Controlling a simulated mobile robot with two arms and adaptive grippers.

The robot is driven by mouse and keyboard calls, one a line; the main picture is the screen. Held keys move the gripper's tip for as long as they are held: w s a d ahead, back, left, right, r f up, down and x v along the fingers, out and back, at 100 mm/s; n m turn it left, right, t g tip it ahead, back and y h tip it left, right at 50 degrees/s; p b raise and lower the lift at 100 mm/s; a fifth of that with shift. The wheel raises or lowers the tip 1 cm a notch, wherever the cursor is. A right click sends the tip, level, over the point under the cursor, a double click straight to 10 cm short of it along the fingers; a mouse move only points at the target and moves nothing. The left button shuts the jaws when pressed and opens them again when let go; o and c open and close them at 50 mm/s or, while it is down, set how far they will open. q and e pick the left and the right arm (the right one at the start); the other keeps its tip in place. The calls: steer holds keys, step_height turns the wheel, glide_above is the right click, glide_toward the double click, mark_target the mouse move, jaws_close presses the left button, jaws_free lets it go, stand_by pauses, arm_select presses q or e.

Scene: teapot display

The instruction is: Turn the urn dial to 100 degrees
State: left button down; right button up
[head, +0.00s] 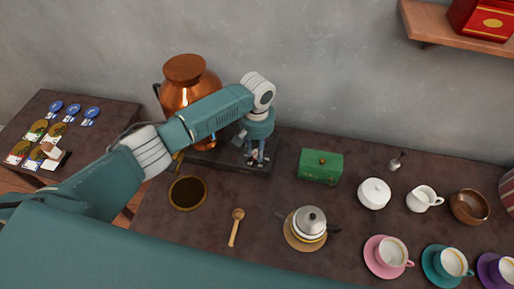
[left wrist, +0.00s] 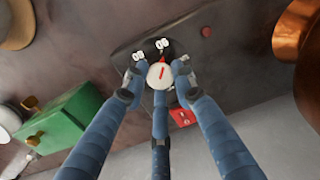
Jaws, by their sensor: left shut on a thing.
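The copper urn (head: 186,98) stands at the back left of the counter on a dark base (head: 205,159); its edge shows at the right of the left wrist view (left wrist: 292,32). The white urn dial (left wrist: 161,75) has a red line on its face, pointing roughly toward the printed 90. Numbers near 80 and 90 show beside it; other marks are hidden by my fingers. My left gripper (head: 259,156) reaches down onto the base's right end, its fingers shut around the dial (left wrist: 160,84). My right gripper is not in view.
A green box (head: 320,168) stands right of the base. A side table (head: 92,144) with cards is at left.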

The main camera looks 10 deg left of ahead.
arm_select(q)
steer(key=m+p, duration=0.1)
steer(key=m, duration=0.3)
steer(key=shift+r+m+p, duration=0.15)
steer(key=shift+m+p, duration=0.15)
steer(key=m+p, duration=0.1)
steer(key=m, duration=0.4)
steer(key=shift+w+m, duration=0.1)
steer(key=shift+m, duration=0.2)
steer(key=c, duration=1.4)
jaws_free()
step_height(320, 180, up, 12)
steer(key=shift+f, duration=0.1)
